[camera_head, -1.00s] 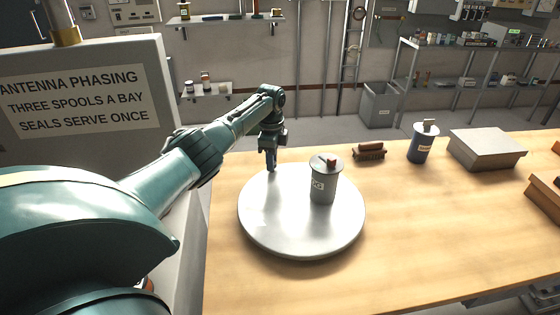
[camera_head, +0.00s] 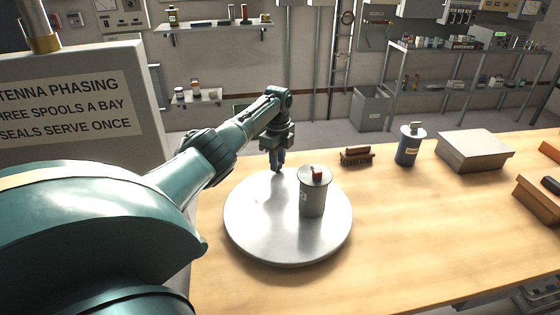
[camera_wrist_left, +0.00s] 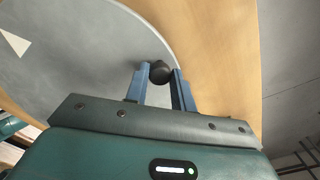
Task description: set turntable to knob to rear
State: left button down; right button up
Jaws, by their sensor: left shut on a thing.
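The turntable (camera_head: 262,232) is a round grey disc on the wooden bench; it also fills the upper left of the left wrist view (camera_wrist_left: 70,60). A grey lidded canister (camera_head: 312,195) with a small reddish-brown piece on its lid stands upright on it, right of centre. My left gripper (camera_head: 277,167) points down at the turntable's rear edge. In the left wrist view its blue fingers (camera_wrist_left: 158,85) are shut on the dark round knob (camera_wrist_left: 160,71) near the disc's rim. In the head view the knob is hidden by the fingers. My right gripper is not in view.
An open brown box (camera_head: 538,200) is at the right edge. The bench's front middle is clear. A signed cabinet (camera_head: 75,110) stands at left.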

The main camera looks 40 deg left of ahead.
pick_arm(q)
jog(key=shift+w+d, duration=0.2)
jog(key=shift+d, duration=0.05)
dwell(0.4)
jog(key=c, duration=1.2)
grip_release()
jog(key=shift+a, duration=0.1)
notch_tip(320, 180, up, 13)
jog(key=shift+r, duration=0.15)
jog(key=shift+s, duration=0.1)
